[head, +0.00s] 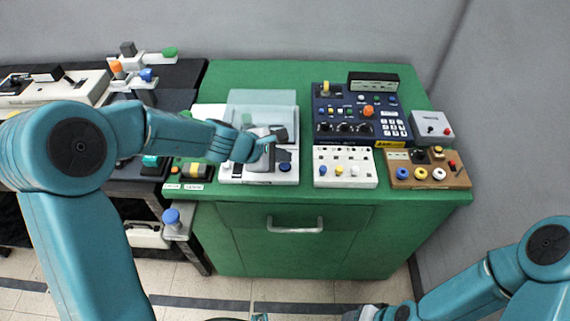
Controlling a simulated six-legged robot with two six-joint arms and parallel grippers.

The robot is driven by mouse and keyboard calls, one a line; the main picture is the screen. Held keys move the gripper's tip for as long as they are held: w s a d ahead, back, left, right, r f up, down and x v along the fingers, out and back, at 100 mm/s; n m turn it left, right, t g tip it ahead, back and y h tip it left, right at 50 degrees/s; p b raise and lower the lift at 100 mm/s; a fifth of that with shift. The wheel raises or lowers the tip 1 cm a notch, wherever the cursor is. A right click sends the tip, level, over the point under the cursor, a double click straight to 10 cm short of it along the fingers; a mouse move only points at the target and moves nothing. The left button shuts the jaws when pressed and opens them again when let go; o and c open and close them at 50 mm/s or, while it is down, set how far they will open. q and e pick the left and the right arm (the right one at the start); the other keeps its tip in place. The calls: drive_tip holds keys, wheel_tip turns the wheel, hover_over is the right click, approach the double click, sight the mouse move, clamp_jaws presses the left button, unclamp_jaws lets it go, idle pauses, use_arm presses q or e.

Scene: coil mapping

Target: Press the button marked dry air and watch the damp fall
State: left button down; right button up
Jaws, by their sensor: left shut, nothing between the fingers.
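My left gripper (276,137) is shut and empty. It is over a white device (232,172) with a raised clear cover (262,97), at the left of the green cabinet top. A dark blue knob (285,166) on that device lies just below and right of the fingertips. I cannot tell whether the fingers touch anything. The gripper and arm hide part of the device. No lettering for dry air is readable, so I cannot tell which button it is, and no damp reading is legible. My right gripper (366,313) is at the bottom edge, its fingers unclear.
A dark blue control panel (326,111) with a keypad stands at the back, with a black display box (373,81) behind it. In front are a white button box (345,154) and a wooden board with rings (443,184). A grey box (431,120) stands at right.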

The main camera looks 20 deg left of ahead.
sight(282, 167)
use_arm(q)
drive_tip(key=shift+f+b, duration=0.4)
drive_tip(key=shift+f+b, duration=0.4)
drive_tip(key=shift+b, duration=0.05)
idle(0.5)
idle(0.3)
drive_tip(key=shift+r+p, duration=0.75)
drive_tip(key=shift+r, duration=0.05)
wheel_tip(282, 167, up, 5)
drive_tip(key=p, duration=0.5)
drive_tip(key=shift+r, duration=0.1)
idle(0.4)
